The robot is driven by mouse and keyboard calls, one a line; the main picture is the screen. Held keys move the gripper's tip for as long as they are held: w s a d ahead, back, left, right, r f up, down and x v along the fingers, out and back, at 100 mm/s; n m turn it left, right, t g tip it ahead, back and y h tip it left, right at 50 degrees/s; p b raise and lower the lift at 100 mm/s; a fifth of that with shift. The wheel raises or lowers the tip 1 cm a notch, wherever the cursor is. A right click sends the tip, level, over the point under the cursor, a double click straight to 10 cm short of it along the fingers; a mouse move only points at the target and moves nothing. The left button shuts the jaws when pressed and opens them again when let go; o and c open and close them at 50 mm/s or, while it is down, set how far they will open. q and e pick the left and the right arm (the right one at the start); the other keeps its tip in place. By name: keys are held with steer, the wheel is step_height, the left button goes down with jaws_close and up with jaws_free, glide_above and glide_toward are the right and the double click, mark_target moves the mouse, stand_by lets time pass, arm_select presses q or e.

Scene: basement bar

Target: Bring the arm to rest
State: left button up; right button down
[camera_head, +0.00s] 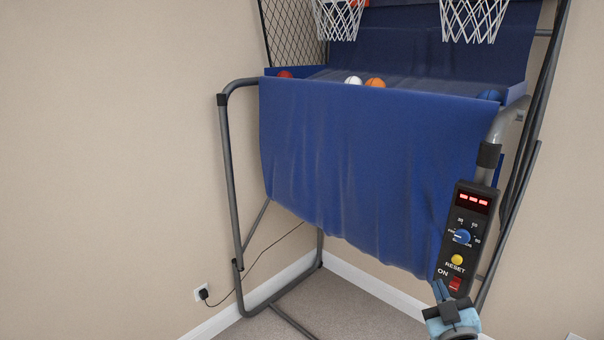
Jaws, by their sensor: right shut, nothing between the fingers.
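My right gripper (441,291) is at the bottom right, with its fingers shut and nothing held. Its tips are just left of the lower end of a black control panel (479,210). I cannot tell whether they touch the panel. The panel has a lit red display (473,199), a blue knob (462,236), a yellow reset button (457,259) and a red switch (455,284) marked ON. My left gripper is out of view.
The panel hangs on the grey tube frame (228,170) of a basketball arcade game with a blue cloth front (350,170). Several balls lie behind the cloth's top edge, including an orange ball (375,83). A plug (204,294) sits in the wall at left. Open carpet (350,305) lies below.

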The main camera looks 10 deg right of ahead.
steer(key=s+a+f+g+y+p, duration=0.1)
steer(key=s+a+f+g, duration=0.2)
steer(key=s+a+f, duration=0.2)
steer(key=s+a+f+g+y+p, duration=0.1)
steer(key=s+a+f+g+y, duration=0.1)
steer(key=s+f, duration=0.9)
steer(key=s+a+f+m+g+y+p, duration=0.1)
steer(key=s+a+f+g+y, duration=0.1)
steer(key=s+a+f+g, duration=0.2)
steer(key=s+a+f, duration=0.3)
steer(key=s+f, duration=0.1)
steer(key=shift+s+a+g, duration=0.35)
steer(key=shift+s+g, duration=0.05)
